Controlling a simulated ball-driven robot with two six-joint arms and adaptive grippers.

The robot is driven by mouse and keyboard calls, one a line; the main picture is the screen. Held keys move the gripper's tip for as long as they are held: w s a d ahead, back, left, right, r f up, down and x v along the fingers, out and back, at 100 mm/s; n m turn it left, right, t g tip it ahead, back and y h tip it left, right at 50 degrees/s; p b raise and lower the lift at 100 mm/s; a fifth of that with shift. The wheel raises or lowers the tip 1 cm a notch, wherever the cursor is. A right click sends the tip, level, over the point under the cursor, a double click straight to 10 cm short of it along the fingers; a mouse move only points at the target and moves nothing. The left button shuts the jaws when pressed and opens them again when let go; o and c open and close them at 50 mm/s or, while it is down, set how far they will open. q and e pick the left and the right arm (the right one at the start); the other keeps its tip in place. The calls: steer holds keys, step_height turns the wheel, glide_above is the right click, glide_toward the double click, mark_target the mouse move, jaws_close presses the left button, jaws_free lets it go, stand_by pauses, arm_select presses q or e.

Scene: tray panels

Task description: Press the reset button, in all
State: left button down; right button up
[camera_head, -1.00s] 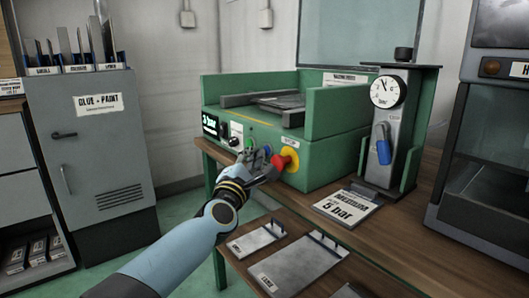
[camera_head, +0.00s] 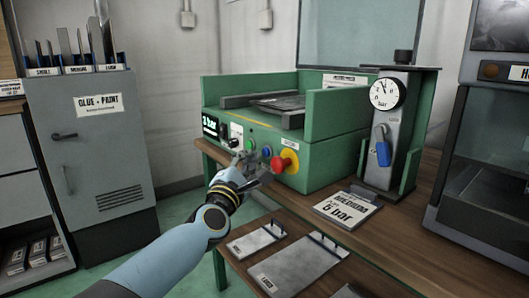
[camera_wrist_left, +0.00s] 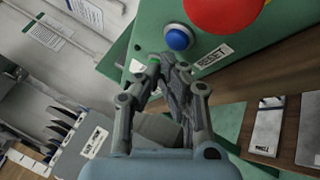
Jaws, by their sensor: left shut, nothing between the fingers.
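The blue button (camera_head: 267,151) sits on the front of a green machine (camera_head: 330,160), between a green button (camera_head: 250,144) and a large red mushroom button (camera_head: 285,162). In the left wrist view the blue button (camera_wrist_left: 177,39) is in plain sight beside a label reading RESET (camera_wrist_left: 214,57). My left gripper (camera_head: 241,161) is just in front of the panel, below and left of the blue button. In the left wrist view its fingers (camera_wrist_left: 167,62) are together and empty, with the tips close below the blue button. Contact cannot be told. My right gripper is out of view.
Metal plates (camera_head: 299,265) lie on the lower shelf. A grey cabinet (camera_head: 92,140) stands at left.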

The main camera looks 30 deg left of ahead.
arm_select(q)
steer(key=s, duration=0.1)
steer(key=s+a, duration=0.1)
steer(key=s, duration=0.1)
steer(key=s+a+p, duration=0.1)
steer(key=shift+s, duration=0.35)
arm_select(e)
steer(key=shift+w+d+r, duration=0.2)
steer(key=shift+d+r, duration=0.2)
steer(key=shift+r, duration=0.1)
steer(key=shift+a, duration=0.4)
